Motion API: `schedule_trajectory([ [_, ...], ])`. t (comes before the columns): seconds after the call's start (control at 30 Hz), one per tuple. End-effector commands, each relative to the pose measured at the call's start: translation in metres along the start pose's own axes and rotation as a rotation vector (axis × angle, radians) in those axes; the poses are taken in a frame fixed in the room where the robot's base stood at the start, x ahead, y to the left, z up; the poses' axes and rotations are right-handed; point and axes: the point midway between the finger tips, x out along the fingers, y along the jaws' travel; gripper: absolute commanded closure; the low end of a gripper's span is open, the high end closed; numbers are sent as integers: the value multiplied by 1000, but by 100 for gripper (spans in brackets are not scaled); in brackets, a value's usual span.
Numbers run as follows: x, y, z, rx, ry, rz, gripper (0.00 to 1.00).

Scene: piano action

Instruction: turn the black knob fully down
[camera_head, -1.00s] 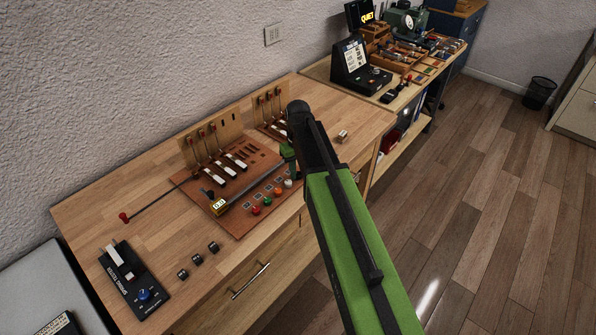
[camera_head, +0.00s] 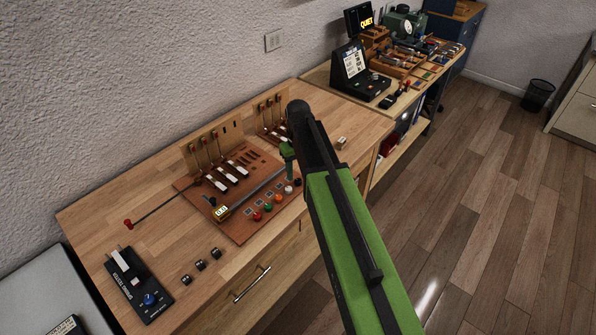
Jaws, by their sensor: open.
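A black console (camera_head: 360,78) with a lit white screen stands on the farther table, and a small dark knob (camera_head: 374,76) shows on its sloped front. A black button-like cap (camera_head: 298,182) also ends the coloured row on the near brown board; I cannot tell for certain which is the task's knob. My gripper (camera_head: 290,176) hangs at the end of my green arm over the right part of the brown board, beside that row and well short of the console. It is open and looks empty; its fingertips are small and hard to make out.
The brown board (camera_head: 232,228) carries upright hammers, white keys and coloured buttons. A black tester (camera_head: 137,285) with a blue knob and several small black blocks lie at left. A small block (camera_head: 342,142) sits right of my arm. Bare wood (camera_head: 360,125) lies before the console.

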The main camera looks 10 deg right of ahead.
Motion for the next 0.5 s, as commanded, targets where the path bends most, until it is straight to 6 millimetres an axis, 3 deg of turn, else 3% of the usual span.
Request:
schedule_trajectory([
  [0.03, -23, 0, 0, 0, 0, 0, 55],
  [0.5, -127, 0, 0, 0, -1, 0, 55],
])
